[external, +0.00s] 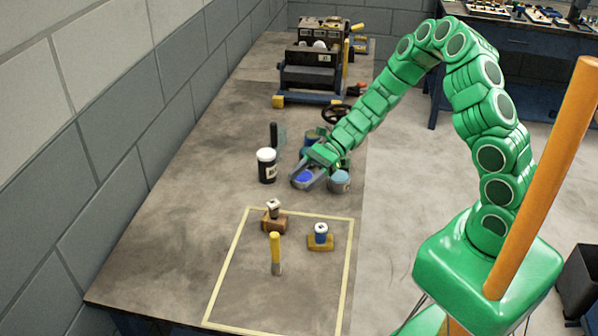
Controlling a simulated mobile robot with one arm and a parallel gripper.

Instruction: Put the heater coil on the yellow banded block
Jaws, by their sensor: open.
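My gripper (301,183) is open over the workbench, its fingers around or just above a can with a bright blue top; contact cannot be told. Inside a pale yellow outline, a yellow block (321,243) carries a small blue and white cylinder (321,231). A brown block (274,225) to its left carries a small dark and pale piece (273,208). A tool with a yellow handle (275,246) is in front of them. I cannot tell for certain which piece is the heater coil, or see bands on the yellow block.
A black jar with a white label (267,168) is left of my gripper, and a grey-blue can (340,182) is close on its right. A dark-handled tool (274,135) and a black handwheel (336,113) are behind. The front of the outlined area (280,300) is clear.

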